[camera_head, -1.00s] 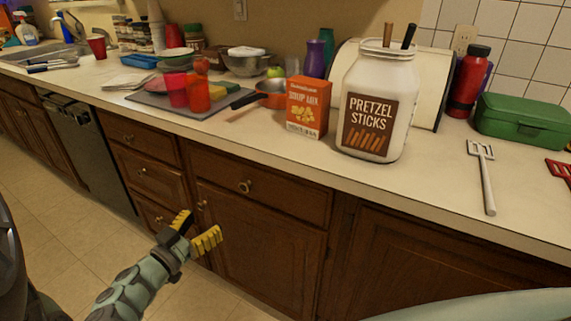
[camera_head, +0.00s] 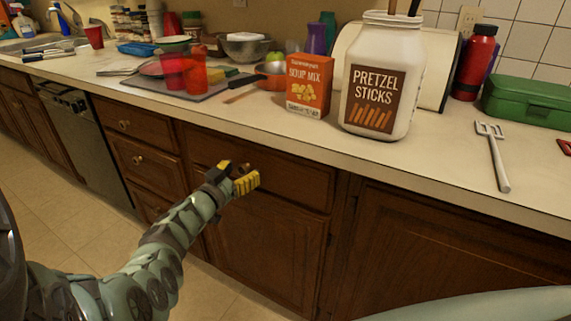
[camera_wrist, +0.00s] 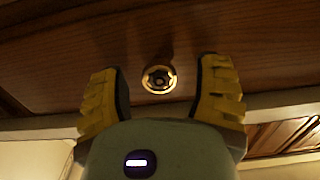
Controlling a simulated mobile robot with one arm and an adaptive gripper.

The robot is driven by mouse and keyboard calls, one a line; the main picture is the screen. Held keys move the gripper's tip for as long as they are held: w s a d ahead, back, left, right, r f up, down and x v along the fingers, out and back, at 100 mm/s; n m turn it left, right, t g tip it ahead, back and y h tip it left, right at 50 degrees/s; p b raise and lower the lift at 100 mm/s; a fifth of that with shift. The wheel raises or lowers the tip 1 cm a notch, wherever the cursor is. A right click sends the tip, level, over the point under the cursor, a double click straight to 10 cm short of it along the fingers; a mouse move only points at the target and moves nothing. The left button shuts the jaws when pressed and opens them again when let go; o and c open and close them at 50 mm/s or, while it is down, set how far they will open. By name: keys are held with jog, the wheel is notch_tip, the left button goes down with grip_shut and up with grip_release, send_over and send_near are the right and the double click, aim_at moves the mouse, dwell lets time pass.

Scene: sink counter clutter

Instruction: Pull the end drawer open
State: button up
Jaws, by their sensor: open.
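The end drawer (camera_head: 297,185) is a wide dark wood front under the counter edge, and it looks shut. Its round brass knob (camera_wrist: 158,79) shows in the wrist view, just ahead of and between my two yellow fingers. In the head view the knob (camera_head: 243,169) is partly hidden behind my gripper (camera_head: 238,178). In the wrist view my gripper (camera_wrist: 160,88) is open, one finger on each side of the knob. I see no finger touching the knob.
A cabinet door (camera_head: 262,250) is below the drawer. A stack of smaller drawers (camera_head: 140,160) is to the left. The counter above holds a pretzel jar (camera_head: 381,85), a soup mix box (camera_head: 308,84) and a white spatula (camera_head: 494,155) near the front edge.

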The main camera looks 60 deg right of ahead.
jog(key=shift+s+d, duration=0.1)
jog(key=shift+d, duration=0.4)
jog(key=shift+c, duration=0.3)
grip_shut()
